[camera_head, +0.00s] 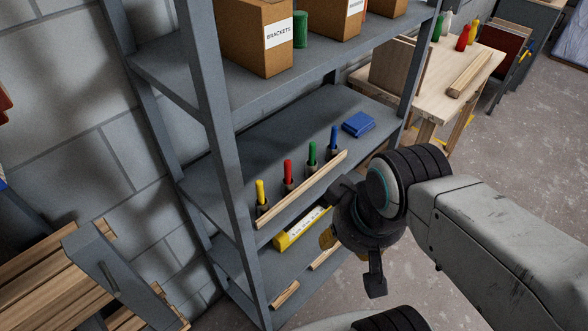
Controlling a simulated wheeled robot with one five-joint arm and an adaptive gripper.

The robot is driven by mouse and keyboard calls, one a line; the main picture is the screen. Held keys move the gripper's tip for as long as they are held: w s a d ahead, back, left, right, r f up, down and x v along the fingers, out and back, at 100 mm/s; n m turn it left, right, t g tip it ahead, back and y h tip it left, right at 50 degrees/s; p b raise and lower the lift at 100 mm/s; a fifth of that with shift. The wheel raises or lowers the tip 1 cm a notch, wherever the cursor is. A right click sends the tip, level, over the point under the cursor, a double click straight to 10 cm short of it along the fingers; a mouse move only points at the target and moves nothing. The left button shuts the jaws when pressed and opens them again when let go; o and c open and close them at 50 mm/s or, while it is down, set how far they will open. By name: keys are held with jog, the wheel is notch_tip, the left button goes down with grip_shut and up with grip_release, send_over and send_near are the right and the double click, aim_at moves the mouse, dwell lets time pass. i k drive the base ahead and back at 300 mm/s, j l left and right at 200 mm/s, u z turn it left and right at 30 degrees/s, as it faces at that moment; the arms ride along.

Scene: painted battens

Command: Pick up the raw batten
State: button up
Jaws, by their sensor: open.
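A long bare-wood batten (301,190) lies along the front edge of the grey rack's middle shelf (225,170), in front of several dark holders with coloured handles. Its right end is close to my gripper in the picture. My gripper (354,238) is open and appears empty, in front of the rack at the right end of that shelf. My arm reaches in from the right. Its dark body hides part of the shelf's right end and the space below. Another bare-wood piece (470,73) lies on the workbench at the back right.
Yellow, red, green and blue handles (288,172) stand behind the batten, near a blue box (358,124). Cardboard boxes (262,38) fill the upper shelf. A yellow object (292,236) and short wood pieces (285,294) lie lower. A rack upright (222,140) stands left; open floor lies right.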

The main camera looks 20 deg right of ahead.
aim_at(454, 90)
jog(key=i+l, duration=0.1)
jog(key=l, duration=0.85)
jog(key=i+l, duration=0.1)
jog(key=l, duration=1.75)
jog(key=i+l, duration=0.15)
jog(key=l, duration=0.8)
